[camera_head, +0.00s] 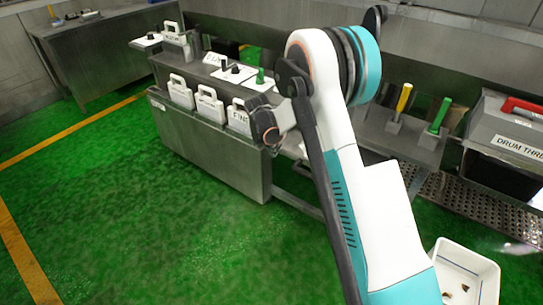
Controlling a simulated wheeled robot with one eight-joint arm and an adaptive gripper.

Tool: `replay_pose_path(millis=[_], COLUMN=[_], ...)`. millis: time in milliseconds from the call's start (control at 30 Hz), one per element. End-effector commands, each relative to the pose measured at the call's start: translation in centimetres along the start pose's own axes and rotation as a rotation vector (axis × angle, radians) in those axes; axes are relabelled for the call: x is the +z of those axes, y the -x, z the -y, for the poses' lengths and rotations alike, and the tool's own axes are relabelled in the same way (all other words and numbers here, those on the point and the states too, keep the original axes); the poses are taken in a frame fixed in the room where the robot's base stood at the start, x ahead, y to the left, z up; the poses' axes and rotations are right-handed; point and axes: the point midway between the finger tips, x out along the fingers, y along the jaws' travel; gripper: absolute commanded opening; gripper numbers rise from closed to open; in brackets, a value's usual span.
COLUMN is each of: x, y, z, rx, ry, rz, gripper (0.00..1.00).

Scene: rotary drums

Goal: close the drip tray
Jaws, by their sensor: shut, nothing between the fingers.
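I cannot tell for certain which thing is the drip tray, as no label in view names one. A perforated metal tray (480,207) runs along the right side, below the grey drum unit (505,135). My gripper (262,122) is small and dark, near the middle of the picture. It is shut with nothing in it. It appears in front of the right end of the row of white labelled boxes with handles (210,104); whether it touches them cannot be told. My white and teal arm hides part of the bench behind it.
A yellow-handled lever (404,97) and a green-handled lever (440,114) stand at the right. A white bin (489,278) with small dark pieces is at the lower right. A metal bench (115,40) stands far left. The green floor (150,230) is clear at left.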

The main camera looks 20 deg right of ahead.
Motion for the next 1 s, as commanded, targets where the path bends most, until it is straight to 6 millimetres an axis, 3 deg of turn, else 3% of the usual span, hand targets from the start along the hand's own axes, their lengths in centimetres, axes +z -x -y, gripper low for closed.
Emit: replay_pose_path(millis=[267, 700, 1000], x=[-0.1, -0.2, 3.1], y=[-2.6, -11.0, -12.1], z=[-0.1, 0.0, -0.1], rx=[-0.006, -0.005, -0.005], ry=[0.023, 0.021, 0.021], rz=[0.000, 0.000, -0.001], gripper=[0.00, 0.00, 0.00])
